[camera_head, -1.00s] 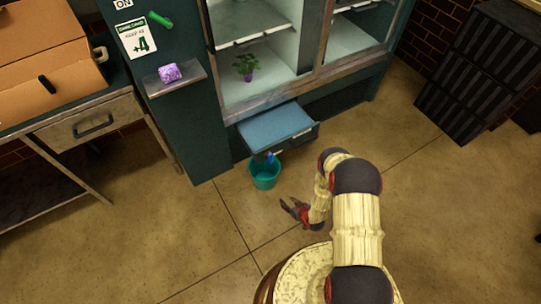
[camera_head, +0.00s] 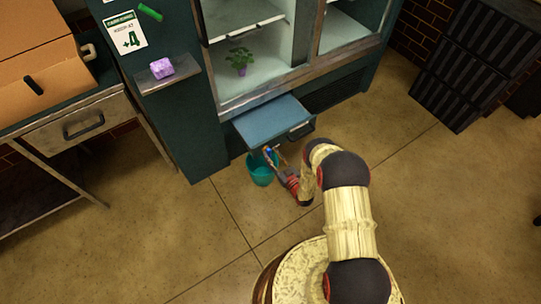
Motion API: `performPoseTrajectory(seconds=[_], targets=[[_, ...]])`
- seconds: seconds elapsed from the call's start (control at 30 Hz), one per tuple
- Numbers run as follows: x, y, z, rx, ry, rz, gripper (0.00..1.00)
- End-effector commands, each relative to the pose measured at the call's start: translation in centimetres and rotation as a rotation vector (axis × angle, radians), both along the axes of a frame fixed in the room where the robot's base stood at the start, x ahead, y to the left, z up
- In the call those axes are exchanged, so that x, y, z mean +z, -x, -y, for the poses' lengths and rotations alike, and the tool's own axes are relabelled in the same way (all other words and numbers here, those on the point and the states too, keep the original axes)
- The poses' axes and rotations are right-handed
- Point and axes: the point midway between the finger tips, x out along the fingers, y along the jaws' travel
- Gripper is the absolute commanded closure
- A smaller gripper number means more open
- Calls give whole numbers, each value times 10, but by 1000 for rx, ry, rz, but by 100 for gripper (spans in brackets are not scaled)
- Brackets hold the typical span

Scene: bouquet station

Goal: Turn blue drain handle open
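The small blue drain handle (camera_head: 269,151) is below the front of the pulled-out blue drawer or tray (camera_head: 270,122), at the base of the green display cabinet. It is just above the teal bucket (camera_head: 261,172) on the floor. My gripper (camera_head: 275,156) reaches up from the lower right to the handle, beside the bucket's right rim. Its fingers look spread, with the handle at or between their tips. Contact is too small to make out. The gripper partly covers the bucket's right side.
The cabinet (camera_head: 190,120) holds a potted plant (camera_head: 239,60) behind its opening. A purple block (camera_head: 161,68) sits on a side shelf. A bench with a drawer (camera_head: 83,123) and cardboard box (camera_head: 40,70) stands left. Black crates (camera_head: 470,65) stand right. The floor between is clear.

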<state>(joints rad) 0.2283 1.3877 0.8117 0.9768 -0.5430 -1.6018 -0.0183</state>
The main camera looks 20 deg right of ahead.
Motion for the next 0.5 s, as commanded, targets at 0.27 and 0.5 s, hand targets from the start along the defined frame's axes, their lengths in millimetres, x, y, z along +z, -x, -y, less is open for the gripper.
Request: performPoseTrajectory(seconds=[0.27, 0.5], targets=[[0, -13, -5, 0, 0, -1, 65], [0, -13, -4, 0, 0, -1, 69]])
